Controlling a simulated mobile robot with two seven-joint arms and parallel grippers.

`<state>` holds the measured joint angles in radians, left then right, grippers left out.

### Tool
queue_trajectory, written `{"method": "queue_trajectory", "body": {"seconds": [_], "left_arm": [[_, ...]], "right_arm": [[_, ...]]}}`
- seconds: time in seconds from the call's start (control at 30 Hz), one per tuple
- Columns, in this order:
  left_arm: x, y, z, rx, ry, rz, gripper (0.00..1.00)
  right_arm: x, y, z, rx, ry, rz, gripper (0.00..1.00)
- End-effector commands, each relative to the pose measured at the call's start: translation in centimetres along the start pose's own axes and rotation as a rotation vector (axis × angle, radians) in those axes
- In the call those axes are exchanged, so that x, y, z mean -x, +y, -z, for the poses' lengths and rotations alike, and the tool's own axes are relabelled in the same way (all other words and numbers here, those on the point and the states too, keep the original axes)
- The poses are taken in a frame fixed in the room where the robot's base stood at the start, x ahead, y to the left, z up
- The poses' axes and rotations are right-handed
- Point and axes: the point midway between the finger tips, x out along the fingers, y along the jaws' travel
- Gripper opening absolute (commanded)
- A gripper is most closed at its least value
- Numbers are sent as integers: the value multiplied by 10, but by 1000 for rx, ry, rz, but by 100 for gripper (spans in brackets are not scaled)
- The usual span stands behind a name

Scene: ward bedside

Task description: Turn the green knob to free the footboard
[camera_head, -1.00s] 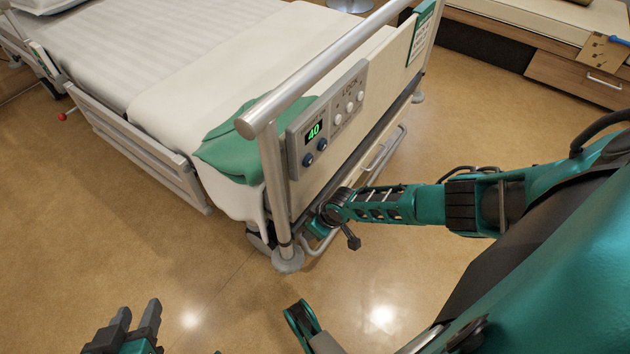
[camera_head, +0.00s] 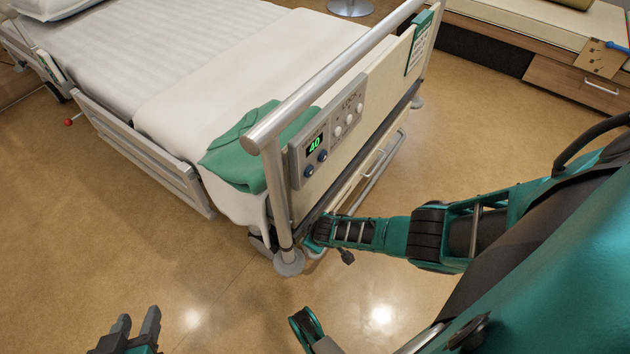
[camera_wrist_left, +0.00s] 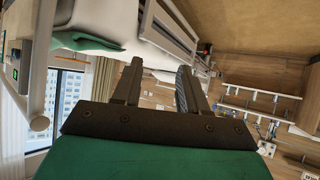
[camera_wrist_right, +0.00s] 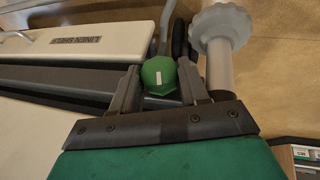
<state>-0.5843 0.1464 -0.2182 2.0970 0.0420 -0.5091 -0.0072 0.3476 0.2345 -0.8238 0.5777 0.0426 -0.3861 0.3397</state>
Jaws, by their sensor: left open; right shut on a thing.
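The green knob (camera_wrist_right: 159,76) shows in the right wrist view, with a white mark on its face. My right gripper (camera_wrist_right: 162,88) is shut on it, one finger on each side. In the head view the right arm reaches to the low corner of the footboard (camera_head: 345,150), and its fingers and the knob are hidden there. My left gripper (camera_head: 136,328) is open and empty at the bottom left of the head view, well away from the bed. Its two spread fingers also show in the left wrist view (camera_wrist_left: 156,85).
The footboard has a silver rail (camera_head: 330,75), a control panel reading 40 (camera_head: 314,144) and a corner post with a grey bumper (camera_head: 289,263). A green blanket (camera_head: 240,150) lies on the bed. A drawer cabinet (camera_head: 575,85) stands at the back right. The floor at left is clear.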

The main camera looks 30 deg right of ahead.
Motion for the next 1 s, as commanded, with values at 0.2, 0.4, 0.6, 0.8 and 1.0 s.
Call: {"method": "queue_trajectory", "body": {"seconds": [0.2, 0.4, 0.6, 0.8, 1.0], "left_arm": [[-2, 0, -5, -1, -6, 0, 43], [-6, 1, -12, 1, -12, -5, 43], [-9, 4, -16, 2, -17, -15, 43], [-11, 8, -13, 4, -8, -24, 43], [-13, 10, -13, 8, -10, -27, 43]], "right_arm": [[-2, -4, -2, 35, -3, -91, 14], [-3, -5, -3, 70, -1, -171, 14], [-3, -6, -3, 100, -1, -239, 14], [-3, -6, -3, 121, -1, -290, 14], [-2, -6, -2, 134, -2, -317, 14]]}}
